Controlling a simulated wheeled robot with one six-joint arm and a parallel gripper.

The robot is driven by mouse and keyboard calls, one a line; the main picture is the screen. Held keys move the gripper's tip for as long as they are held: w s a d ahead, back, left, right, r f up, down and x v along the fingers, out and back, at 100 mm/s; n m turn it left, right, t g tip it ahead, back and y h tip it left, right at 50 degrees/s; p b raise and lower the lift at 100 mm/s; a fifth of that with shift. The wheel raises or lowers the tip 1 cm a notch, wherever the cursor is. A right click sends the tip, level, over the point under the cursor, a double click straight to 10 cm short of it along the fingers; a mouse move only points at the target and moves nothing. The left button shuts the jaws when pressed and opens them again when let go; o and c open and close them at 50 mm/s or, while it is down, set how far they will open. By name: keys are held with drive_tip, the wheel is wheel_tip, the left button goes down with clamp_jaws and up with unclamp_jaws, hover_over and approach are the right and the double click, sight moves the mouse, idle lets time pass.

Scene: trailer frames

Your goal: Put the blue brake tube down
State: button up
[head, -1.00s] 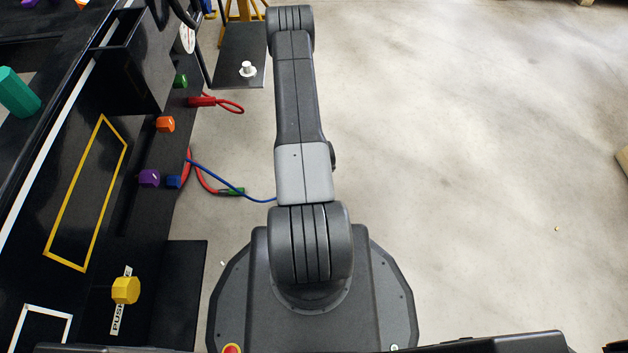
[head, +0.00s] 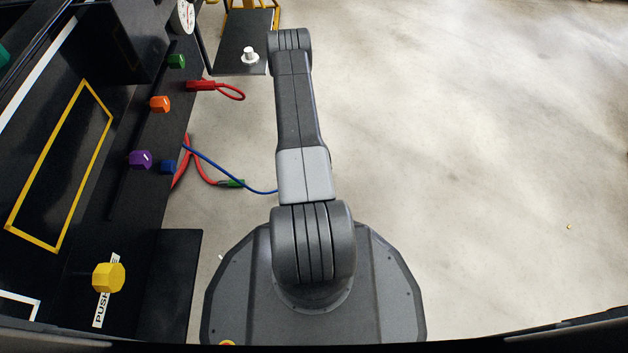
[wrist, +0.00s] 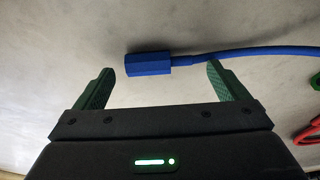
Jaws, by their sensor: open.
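The blue brake tube (head: 222,172) runs from a blue fitting (head: 168,167) at the frame's edge and passes behind my arm in the head view. In the wrist view, the tube's blue end connector (wrist: 148,64) shows with its hose (wrist: 250,52) leading off to the right. My gripper (wrist: 155,80) is open, its two green fingers wide apart. The connector lies beyond the gap between the fingertips, with no finger closed on it. Whether the connector touches the floor is hard to tell. My gripper is hidden in the head view.
A red hose with a green end (head: 230,183) hangs near the blue tube. A red connector with a loop (head: 202,85) and green, orange, purple and yellow knobs line the black frame (head: 150,210) at left. Open concrete floor (head: 470,160) lies to the right.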

drive_tip(key=shift+w+f, duration=0.1)
drive_tip(key=shift+f, duration=0.6)
drive_tip(key=shift+r, duration=0.1)
drive_tip(key=c, duration=1.1)
